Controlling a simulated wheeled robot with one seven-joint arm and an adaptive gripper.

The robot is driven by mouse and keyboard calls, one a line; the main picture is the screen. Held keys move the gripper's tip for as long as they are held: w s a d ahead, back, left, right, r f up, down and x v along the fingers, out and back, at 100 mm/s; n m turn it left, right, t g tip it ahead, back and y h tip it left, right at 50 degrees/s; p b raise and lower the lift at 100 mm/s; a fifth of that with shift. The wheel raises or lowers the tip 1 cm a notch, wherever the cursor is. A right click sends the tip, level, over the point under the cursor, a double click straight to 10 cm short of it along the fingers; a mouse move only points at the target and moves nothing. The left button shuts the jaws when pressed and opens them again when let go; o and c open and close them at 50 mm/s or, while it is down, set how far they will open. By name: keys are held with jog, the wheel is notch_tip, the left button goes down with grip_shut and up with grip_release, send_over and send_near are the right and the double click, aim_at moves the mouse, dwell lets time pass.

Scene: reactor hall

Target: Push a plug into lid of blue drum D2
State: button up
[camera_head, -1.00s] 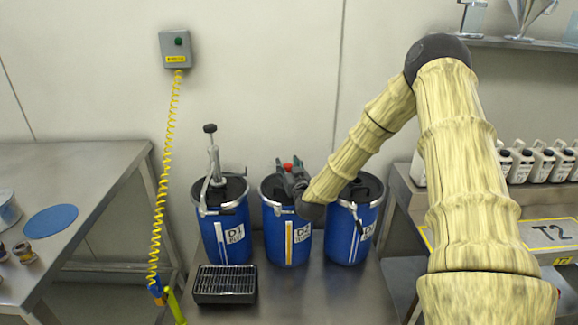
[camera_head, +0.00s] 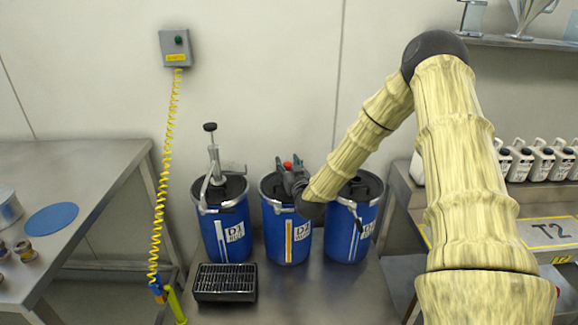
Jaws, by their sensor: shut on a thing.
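Blue drum D2 (camera_head: 277,232) stands upright in the middle of a row of three blue drums, with a dark lid and a pale rim. My gripper (camera_head: 289,174) is over its lid, reaching in from the right. A small red thing (camera_head: 288,165) shows at the gripper, probably the plug; its lower part is hidden. The gripper is shut on it. I cannot tell whether the plug touches the lid, and the lid's opening is hidden behind the gripper and wrist.
Drum D1 (camera_head: 212,232) with a hand pump (camera_head: 213,158) stands close on the left. The third drum (camera_head: 341,238) stands close on the right, partly behind my wrist. A black grated tray (camera_head: 225,283) lies in front of D1. The steel surface (camera_head: 315,295) before D2 is clear.

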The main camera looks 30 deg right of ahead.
jog(key=shift+s+f+b, duration=0.1)
jog(key=shift+f+b, duration=0.75)
jog(key=shift+f, duration=0.55)
jog(key=shift+d+r, duration=0.1)
jog(key=shift+r, duration=0.05)
dwell(1.1)
dwell(0.5)
jog(key=o, duration=1)
jog(key=shift+f, duration=0.2)
jog(key=shift+w+r, duration=0.2)
jog(key=shift+r, duration=0.25)
jog(key=shift+s+d+r, duration=0.1)
jog(key=shift+r, duration=4.65)
